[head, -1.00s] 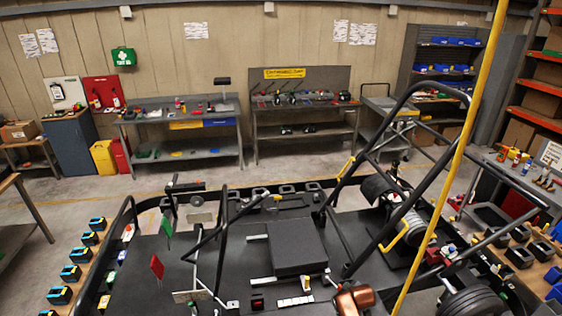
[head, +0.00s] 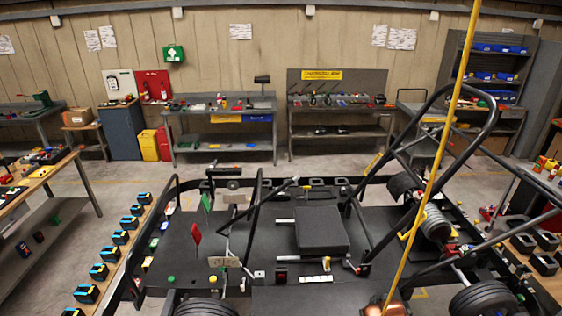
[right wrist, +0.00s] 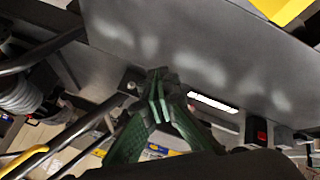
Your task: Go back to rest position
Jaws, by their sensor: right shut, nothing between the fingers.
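My right gripper (right wrist: 157,88) shows in the right wrist view. Its two green fingers come together at the tips, shut with nothing between them. Behind it is a grey flat surface (right wrist: 200,45), with a white strip (right wrist: 212,103) just right of the fingertips; I cannot tell how far off these are. Neither gripper shows in the head view, and my left gripper is out of sight.
A kart with a black deck (head: 168,250) and tubular frame fills the head view's lower middle. A yellow pole (head: 440,150) crosses in front. Workbenches (head: 222,110) line the back wall. A bench with tools (head: 50,172) stands left. Open floor (head: 120,182) lies between.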

